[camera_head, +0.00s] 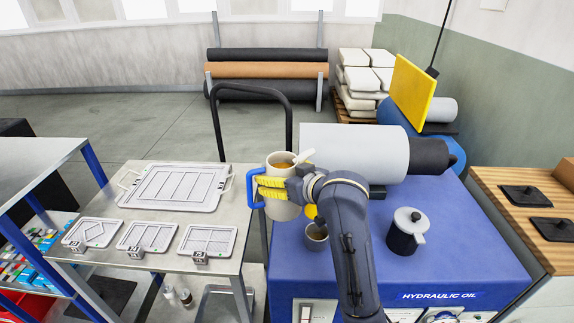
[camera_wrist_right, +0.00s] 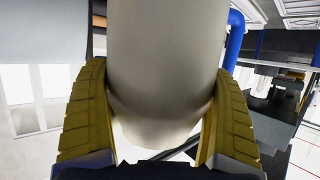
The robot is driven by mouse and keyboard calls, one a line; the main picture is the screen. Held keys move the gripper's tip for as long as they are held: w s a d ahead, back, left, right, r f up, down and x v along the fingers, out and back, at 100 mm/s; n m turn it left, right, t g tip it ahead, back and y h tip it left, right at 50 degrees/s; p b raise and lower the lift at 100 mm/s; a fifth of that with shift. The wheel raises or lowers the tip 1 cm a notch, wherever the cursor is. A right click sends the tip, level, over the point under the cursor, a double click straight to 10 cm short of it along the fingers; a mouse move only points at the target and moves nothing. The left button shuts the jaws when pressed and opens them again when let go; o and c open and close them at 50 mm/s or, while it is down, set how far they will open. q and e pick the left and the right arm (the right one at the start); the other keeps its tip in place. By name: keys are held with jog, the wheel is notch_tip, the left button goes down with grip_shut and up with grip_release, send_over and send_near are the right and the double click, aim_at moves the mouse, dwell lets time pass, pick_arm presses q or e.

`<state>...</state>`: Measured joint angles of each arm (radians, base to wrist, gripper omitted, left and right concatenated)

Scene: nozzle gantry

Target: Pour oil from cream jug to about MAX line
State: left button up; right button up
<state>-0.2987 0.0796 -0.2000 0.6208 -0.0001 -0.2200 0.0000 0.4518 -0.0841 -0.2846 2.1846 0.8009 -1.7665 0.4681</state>
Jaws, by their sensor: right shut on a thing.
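The cream jug (camera_head: 284,208) has a blue handle (camera_head: 253,188) on its left and a pale spout at its upper right. Amber oil (camera_head: 281,164) shows in its mouth. It looks about upright. My right gripper (camera_head: 270,188) is shut on the jug's body, its yellow fingers around it; the right wrist view shows the jug wall (camera_wrist_right: 162,65) between both fingers. The jug is held above the left edge of the blue hydraulic oil unit (camera_head: 375,250). A small grey filler cup (camera_head: 316,236) stands on the unit below the spout. I cannot make out a MAX line. My left gripper is not in view.
A large grey cylinder (camera_head: 345,147) lies across the unit behind my right arm. A black and white lidded pot (camera_head: 407,232) stands to the right. A metal table (camera_head: 150,237) with several trays is at left. A black hoop rail (camera_head: 217,125) rises behind the jug.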

aim_at(289, 208)
jog(key=shift+s+d+f+m+t+h, duration=0.1)
jog(key=shift+s+f+m+t+h, duration=0.2)
jog(key=shift+f+m+h, duration=0.35)
jog(key=shift+s+f+m+t+h, duration=0.35)
jog(key=shift+f+h, duration=0.1)
jog(key=shift+f, duration=0.25)
jog(key=shift+s+f+m+t+h, duration=0.25)
jog(key=shift+s+f+m+h, duration=0.45)
jog(key=shift+m+h, duration=0.1)
jog(key=shift+s+d, duration=0.1)
jog(key=shift+d+f+m+h, duration=0.2)
jog(key=shift+d+m+h, duration=0.05)
jog(key=shift+m+h, duration=0.05)
jog(key=shift+a+f+m+t+y, duration=0.25)
jog(key=shift+f+m+y, duration=0.2)
jog(key=shift+m, duration=0.35)
jog(key=m+y, duration=0.1)
jog(key=a+f+m+t, duration=0.1)
jog(key=shift+m+y, duration=0.35)
jog(key=shift+m, duration=0.05)
jog(key=shift+d+f+m+t+y, duration=0.15)
jog(key=shift+m+t+y, duration=0.15)
jog(key=shift+m, duration=0.4)
jog(key=shift+a+f+m+t+y, duration=0.1)
jog(key=shift+m+t+y, duration=0.2)
jog(key=shift+m, duration=0.4)
jog(key=shift+d+f+m+t, duration=0.25)
jog(key=shift+d+m+t, duration=0.1)
jog(key=shift+m, duration=0.25)
